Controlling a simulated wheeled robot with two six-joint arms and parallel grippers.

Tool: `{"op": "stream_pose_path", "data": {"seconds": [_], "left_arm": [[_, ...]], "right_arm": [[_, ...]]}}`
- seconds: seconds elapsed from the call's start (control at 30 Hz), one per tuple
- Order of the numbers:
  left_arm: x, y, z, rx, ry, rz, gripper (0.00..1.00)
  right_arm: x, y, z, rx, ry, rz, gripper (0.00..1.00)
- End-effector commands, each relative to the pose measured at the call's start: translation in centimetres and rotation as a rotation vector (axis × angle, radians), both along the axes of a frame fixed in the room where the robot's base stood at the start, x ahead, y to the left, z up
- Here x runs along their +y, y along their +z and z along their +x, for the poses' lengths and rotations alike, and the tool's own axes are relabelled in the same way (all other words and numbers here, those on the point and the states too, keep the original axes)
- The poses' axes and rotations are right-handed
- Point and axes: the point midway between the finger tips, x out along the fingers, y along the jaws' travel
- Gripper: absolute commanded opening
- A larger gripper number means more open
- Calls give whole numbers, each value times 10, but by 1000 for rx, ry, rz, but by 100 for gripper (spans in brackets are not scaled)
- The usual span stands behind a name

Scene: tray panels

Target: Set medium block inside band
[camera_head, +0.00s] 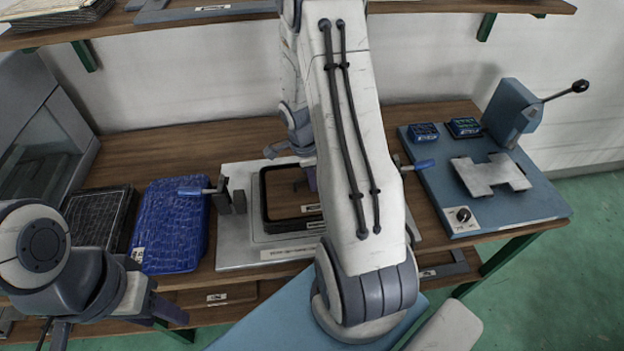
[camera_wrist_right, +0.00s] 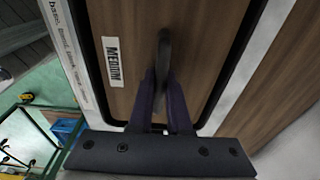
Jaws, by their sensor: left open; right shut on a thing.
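The medium block is a brown wooden panel with a "MEDIUM" label, large in the right wrist view (camera_wrist_right: 125,25). In the head view the block (camera_head: 285,188) shows within the outline of the dark rounded band (camera_head: 264,205), partly hidden by my right arm. I cannot tell whether it rests in the band or hangs just above it. My left gripper (camera_head: 52,334) is open and empty at the lower left, cut by the picture's edge.
The band sits on a pale fixture plate (camera_head: 232,250) with a blue-handled clamp (camera_head: 195,191) on its left and another (camera_head: 424,164) on its right. A blue textured panel (camera_head: 168,225) and a black one (camera_head: 98,215) lie left. A blue press (camera_head: 515,110) stands right.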

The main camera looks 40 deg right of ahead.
Motion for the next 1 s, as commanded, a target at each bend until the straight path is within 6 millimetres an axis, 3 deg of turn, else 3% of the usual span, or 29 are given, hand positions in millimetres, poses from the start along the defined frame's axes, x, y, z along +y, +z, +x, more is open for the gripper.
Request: {"op": "stream_pose_path", "data": {"seconds": [0.43,0.5,0.53,0.57,0.87,1.0], "left_arm": [[0,-2,0,0,0,0,50],[0,-2,0,0,0,0,50],[0,-2,0,0,0,0,50],[0,-2,0,0,0,0,50],[0,-2,0,0,0,0,50],[0,-2,0,0,0,0,50]], "right_arm": [[0,-1,0,-1,0,-1,0],[0,-1,0,-1,0,-1,35],[0,-1,0,-1,0,-1,46],[0,-1,0,-1,0,-1,51],[0,-1,0,0,0,0,51],[1,11,2,-3,1,-3,51]]}}
